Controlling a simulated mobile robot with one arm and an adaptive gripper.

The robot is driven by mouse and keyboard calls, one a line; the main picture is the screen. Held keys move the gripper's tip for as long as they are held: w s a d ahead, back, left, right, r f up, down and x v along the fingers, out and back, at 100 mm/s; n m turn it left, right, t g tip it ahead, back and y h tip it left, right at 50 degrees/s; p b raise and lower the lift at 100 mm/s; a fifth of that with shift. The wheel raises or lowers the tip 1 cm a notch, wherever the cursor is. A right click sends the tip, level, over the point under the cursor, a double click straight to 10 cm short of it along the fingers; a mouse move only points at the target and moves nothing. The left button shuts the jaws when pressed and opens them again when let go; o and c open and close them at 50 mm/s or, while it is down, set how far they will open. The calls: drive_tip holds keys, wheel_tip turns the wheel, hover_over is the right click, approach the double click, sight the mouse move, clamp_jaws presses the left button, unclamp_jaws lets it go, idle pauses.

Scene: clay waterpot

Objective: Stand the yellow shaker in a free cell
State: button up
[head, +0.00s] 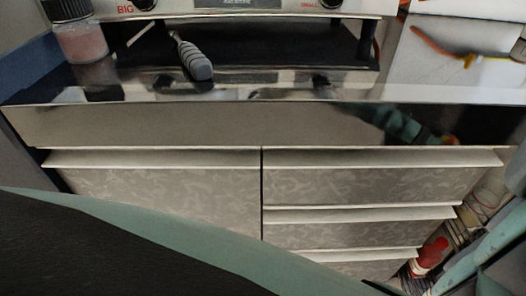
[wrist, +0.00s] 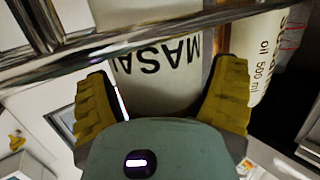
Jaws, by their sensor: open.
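My gripper (wrist: 166,78) is open in the wrist view, its two yellow-padded fingers spread wide. A cream container (wrist: 158,75) with dark letters reading "MASA", upside down in the picture, lies in line with the gap between the fingertips. I cannot tell whether either finger touches it. A chrome bar (wrist: 130,43) crosses in front of the container. I cannot pick out the yellow shaker or a free cell for sure in either view. My gripper does not show clearly in the head view.
A bottle marked "oil 500 ml" (wrist: 262,58) stands close right of the container. In the head view, a pink-filled jar (head: 80,42) and a grey-handled tool (head: 196,62) rest on the countertop above closed drawers (head: 150,195). A red item (head: 430,257) sits low at right.

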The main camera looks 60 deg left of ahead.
drive_tip(key=shift+o, duration=1)
drive_tip(key=shift+s, duration=0.1)
drive_tip(key=shift+s, duration=0.25)
drive_tip(key=s+r, duration=0.2)
drive_tip(key=s, duration=0.9)
drive_tip(key=shift+d, duration=0.25)
drive_tip(key=shift+r, duration=0.15)
